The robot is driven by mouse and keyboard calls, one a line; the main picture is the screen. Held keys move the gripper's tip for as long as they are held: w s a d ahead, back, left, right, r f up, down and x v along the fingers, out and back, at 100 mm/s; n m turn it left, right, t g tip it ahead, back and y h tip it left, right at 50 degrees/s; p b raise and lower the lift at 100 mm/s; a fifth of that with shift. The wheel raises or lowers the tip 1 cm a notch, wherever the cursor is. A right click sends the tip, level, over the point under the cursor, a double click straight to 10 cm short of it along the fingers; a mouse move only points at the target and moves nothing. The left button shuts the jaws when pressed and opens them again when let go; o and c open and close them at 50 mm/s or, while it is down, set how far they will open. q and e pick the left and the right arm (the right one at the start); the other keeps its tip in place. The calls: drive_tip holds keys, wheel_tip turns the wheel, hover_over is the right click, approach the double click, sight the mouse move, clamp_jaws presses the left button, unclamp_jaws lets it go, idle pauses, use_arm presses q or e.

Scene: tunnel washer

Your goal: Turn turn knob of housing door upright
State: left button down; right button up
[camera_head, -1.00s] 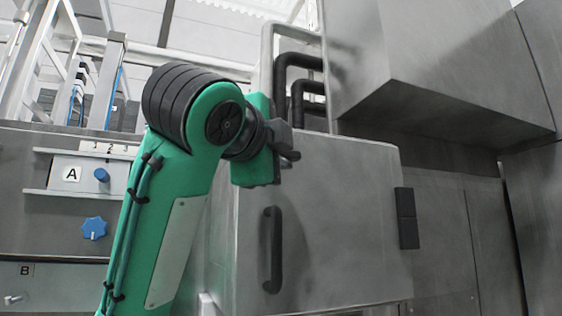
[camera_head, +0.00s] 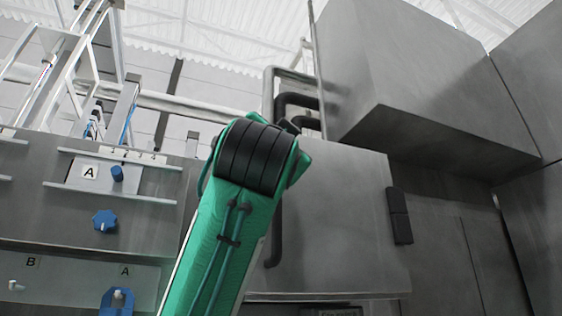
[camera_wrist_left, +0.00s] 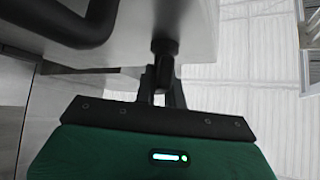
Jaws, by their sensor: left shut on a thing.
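The housing door (camera_head: 330,220) is a grey metal panel in the middle of the head view. Its long black handle (camera_head: 276,240) shows partly beside my green left arm. In the left wrist view the door's pale face (camera_wrist_left: 190,25) is at the top, with the thick black handle (camera_wrist_left: 75,22) at upper left. A small black turn knob (camera_wrist_left: 164,46) sticks out of the door. My left gripper (camera_wrist_left: 164,75) is shut on the knob, which lies in line between the fingers. In the head view my arm hides the gripper and knob. My right gripper is in neither view.
A large grey box (camera_head: 430,80) overhangs at upper right. Black pipes (camera_head: 295,100) run behind the door's top. A black hinge (camera_head: 399,215) sits on the door's right edge.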

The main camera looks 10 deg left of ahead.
use_arm(q)
drive_tip(key=n+y, duration=0.1)
drive_tip(key=f+n+y+b, duration=0.1)
drive_tip(key=n+y, duration=0.1)
drive_tip(key=shift+w+d, duration=0.1)
drive_tip(key=shift+w, duration=0.05)
drive_tip(key=n+y, duration=0.3)
drive_tip(key=n, duration=0.1)
drive_tip(key=shift+r+b, duration=0.15)
drive_tip(key=shift+b, duration=0.2)
drive_tip(key=shift+r+n+g+y, duration=0.1)
drive_tip(key=shift+n+g+y, duration=0.45)
drive_tip(key=shift+n+y, duration=1.05)
drive_tip(key=shift+n+g+y, duration=0.55)
drive_tip(key=shift+n+y, duration=0.85)
drive_tip(key=shift+n, duration=0.3)
drive_tip(key=shift+n+g+y, duration=0.3)
drive_tip(key=shift+n+y, duration=0.2)
drive_tip(key=shift+y, duration=0.1)
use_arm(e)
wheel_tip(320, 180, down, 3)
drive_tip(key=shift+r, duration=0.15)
use_arm(q)
drive_tip(key=shift+n, duration=0.3)
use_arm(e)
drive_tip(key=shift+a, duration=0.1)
